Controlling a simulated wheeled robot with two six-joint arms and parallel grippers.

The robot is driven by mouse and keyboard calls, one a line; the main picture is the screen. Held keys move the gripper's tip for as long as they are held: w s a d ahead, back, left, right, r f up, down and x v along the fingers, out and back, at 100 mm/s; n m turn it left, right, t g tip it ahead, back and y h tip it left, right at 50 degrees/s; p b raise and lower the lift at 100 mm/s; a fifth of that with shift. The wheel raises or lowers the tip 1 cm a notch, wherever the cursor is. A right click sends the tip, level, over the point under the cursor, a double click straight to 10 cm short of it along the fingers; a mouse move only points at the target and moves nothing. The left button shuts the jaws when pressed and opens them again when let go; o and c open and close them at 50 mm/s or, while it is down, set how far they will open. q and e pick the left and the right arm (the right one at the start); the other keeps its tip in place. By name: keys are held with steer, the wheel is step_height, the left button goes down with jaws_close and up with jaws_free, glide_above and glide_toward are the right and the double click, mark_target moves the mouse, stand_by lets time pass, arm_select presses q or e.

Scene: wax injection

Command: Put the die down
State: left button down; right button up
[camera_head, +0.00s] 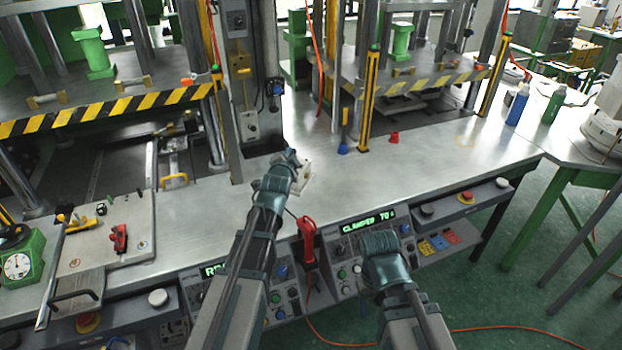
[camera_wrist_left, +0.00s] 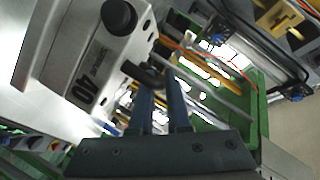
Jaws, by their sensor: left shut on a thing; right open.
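The die (camera_head: 304,180) is a pale metal block, mostly hidden behind my left gripper (camera_head: 292,158) in the head view, above the steel bench top. In the left wrist view the die (camera_wrist_left: 75,65) is large at upper left, tilted, with a black knob and a number that reads like 40. My left gripper's fingers (camera_wrist_left: 162,108) are shut at a dark handle on the die's side. I cannot tell whether the die touches the bench. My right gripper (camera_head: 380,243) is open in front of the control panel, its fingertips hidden.
Two presses with yellow-black striped edges stand behind the steel bench (camera_head: 450,160). A blue funnel-shaped piece (camera_head: 343,149) and a red one (camera_head: 393,137) stand near the right press. A plate with tools (camera_head: 105,240) lies at left. A red-handled tool (camera_head: 307,240) hangs at the front edge.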

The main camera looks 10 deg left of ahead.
arm_select(q)
steer(key=shift+f+b, duration=4.75)
steer(key=shift+f, duration=0.15)
arm_select(e)
step_height(320, 180, down, 10)
arm_select(q)
steer(key=shift+f, duration=0.15)
steer(key=c, duration=0.9)
jaws_free()
